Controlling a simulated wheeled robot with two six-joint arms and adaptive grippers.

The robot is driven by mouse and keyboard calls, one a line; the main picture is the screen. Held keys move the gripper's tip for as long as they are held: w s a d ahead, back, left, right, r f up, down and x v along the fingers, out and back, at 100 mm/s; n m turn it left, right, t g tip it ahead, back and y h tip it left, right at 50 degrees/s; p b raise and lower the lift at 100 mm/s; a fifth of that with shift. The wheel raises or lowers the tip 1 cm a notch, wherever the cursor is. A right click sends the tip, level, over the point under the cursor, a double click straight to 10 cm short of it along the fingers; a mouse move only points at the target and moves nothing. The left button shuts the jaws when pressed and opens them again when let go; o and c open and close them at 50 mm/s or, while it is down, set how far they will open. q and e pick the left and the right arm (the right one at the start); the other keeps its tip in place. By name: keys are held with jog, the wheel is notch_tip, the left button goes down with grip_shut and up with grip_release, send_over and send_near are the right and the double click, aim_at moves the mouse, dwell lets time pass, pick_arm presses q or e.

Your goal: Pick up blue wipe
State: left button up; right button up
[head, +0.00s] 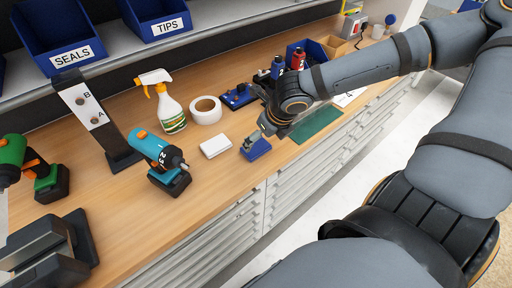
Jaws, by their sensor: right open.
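The blue wipe (258,150) looks like a small folded blue pad lying near the front edge of the wooden workbench. My right gripper (258,136) reaches in from the right and points down over it. Its jaws are open, with the fingertips at the wipe's upper and left side. Part of the wipe is hidden behind the fingers, and I cannot tell whether they touch it. My left gripper does not show.
A white pad (215,146) lies just left of the wipe. A green mat (315,124) lies right of the gripper. The bench's front edge is close.

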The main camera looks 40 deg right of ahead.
aim_at(256, 146)
jog(key=shift+w, duration=0.1)
jog(key=b+x, duration=0.1)
jog(key=x, duration=0.1)
jog(key=b+x, duration=0.2)
jog(key=shift+a+f, duration=0.25)
jog(key=shift+f, duration=0.05)
jog(key=shift+w+f+b, duration=0.2)
jog(key=shift+f+b, duration=0.2)
jog(key=shift+r, duration=0.1)
jog(key=c, duration=0.8)
